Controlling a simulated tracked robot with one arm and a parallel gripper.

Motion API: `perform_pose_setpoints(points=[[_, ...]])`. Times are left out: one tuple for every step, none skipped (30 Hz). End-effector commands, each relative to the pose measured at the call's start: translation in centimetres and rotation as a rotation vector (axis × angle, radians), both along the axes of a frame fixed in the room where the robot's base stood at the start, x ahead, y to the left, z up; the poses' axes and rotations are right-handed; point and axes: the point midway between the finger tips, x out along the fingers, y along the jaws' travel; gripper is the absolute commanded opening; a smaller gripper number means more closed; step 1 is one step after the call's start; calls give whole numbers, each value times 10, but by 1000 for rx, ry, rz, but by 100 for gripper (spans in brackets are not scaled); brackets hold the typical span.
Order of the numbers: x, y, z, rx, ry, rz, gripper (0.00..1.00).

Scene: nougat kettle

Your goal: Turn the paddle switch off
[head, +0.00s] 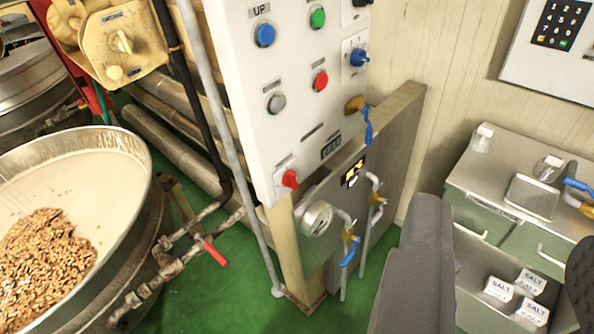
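A white control panel (290,90) stands upright in the middle. No label reading "paddle" is legible, so I cannot tell for sure which control is the paddle switch. A red rotary switch (290,179) sits at the panel's lower left corner, and a blue rotary knob (358,57) at its right edge. A cream box (122,42) with a lever-like handle is at the upper left; its label is too small to read. My gripper (505,225) shows as two dark fingers at the lower right, wide apart with nothing between them, right of the panel and apart from it.
Blue (265,34), green (317,17), red (320,81) and grey (275,103) buttons are on the panel. Pipes with blue-handled valves (348,251) stand below it. A kettle (140,165) of nuts is left. A cabinet (480,170) with salt boxes (530,283) is right. Green floor (215,290) shows between.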

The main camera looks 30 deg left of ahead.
Motion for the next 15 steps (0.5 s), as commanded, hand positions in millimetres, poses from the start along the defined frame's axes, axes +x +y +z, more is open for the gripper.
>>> perform_pose_setpoints(points=[[0, 0, 0, 0, 0, 0, 34], [0, 0, 0, 0, 0, 0, 34], [0, 0, 0, 0, 0, 0, 34], [0, 0, 0, 0, 0, 0, 34], [0, 0, 0, 0, 0, 0, 34], [0, 0, 0, 0, 0, 0, 34], [1, 0, 0, 3, 2, 0, 34], [2, 0, -1, 7, 5, 1, 34], [5, 1, -3, 20, 13, 3, 34], [8, 2, -6, 34, 23, 6, 34], [13, 4, -9, 53, 36, 10, 34], [21, 6, -16, 86, 59, 16, 34], [28, 9, -22, 118, 80, 20, 34], [36, 12, -30, 152, 105, 23, 34], [47, 17, -40, 207, 143, 31, 34]])
